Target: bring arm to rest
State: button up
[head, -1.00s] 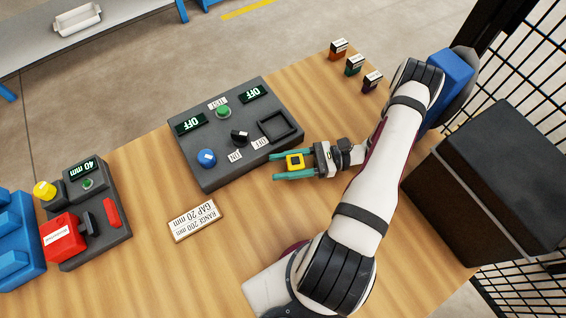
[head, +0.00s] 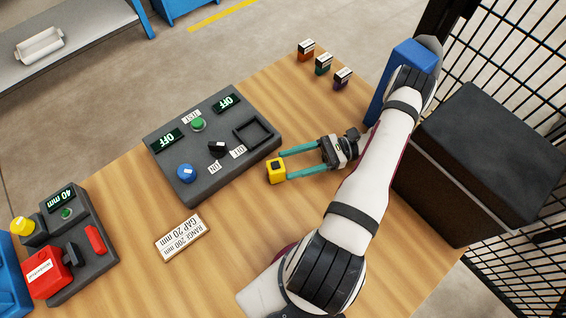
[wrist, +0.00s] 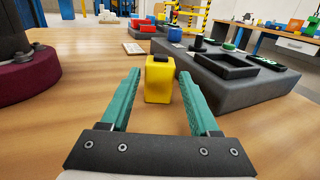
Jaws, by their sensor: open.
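My gripper (head: 281,164) is open, its two teal fingers apart and pointing left over the wooden table. A small yellow block with a black top (head: 276,171) stands on the table just beyond the fingertips. In the wrist view the yellow block (wrist: 159,80) stands upright ahead, in line with the gap between the fingers (wrist: 158,88), with nothing held. My arm reaches over the table from the bottom right of the head view.
A dark control panel (head: 205,180) with OFF displays, a blue button, a black switch and an empty square recess lies left of the block. A label plate (head: 182,237), a red device (head: 47,273) and several small labelled blocks (head: 323,65) are around. A black box (head: 490,150) stands right.

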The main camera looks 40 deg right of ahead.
jog(key=a+r+n+g, duration=0.1)
jog(key=r, duration=0.1)
jog(key=w+a+r+n+g, duration=0.1)
jog(key=g, duration=0.1)
jog(key=r+n+g, duration=0.1)
jog(key=r, duration=0.1)
jog(key=shift+w+a+r+h, duration=0.3)
jog(key=shift+a+h, duration=0.1)
jog(key=a+r+n+g+h, duration=0.5)
jog(key=a+r+n+g, duration=0.1)
jog(key=a+r, duration=0.15)
jog(key=s+a+r+n+t+h, duration=0.2)
jog(key=s+a+r+n+h, duration=0.5)
jog(key=s, duration=0.3)
jog(key=shift+s+a+n+h, duration=0.4)
jog(key=shift+a+h, duration=0.25)
jog(key=shift+h, duration=0.25)
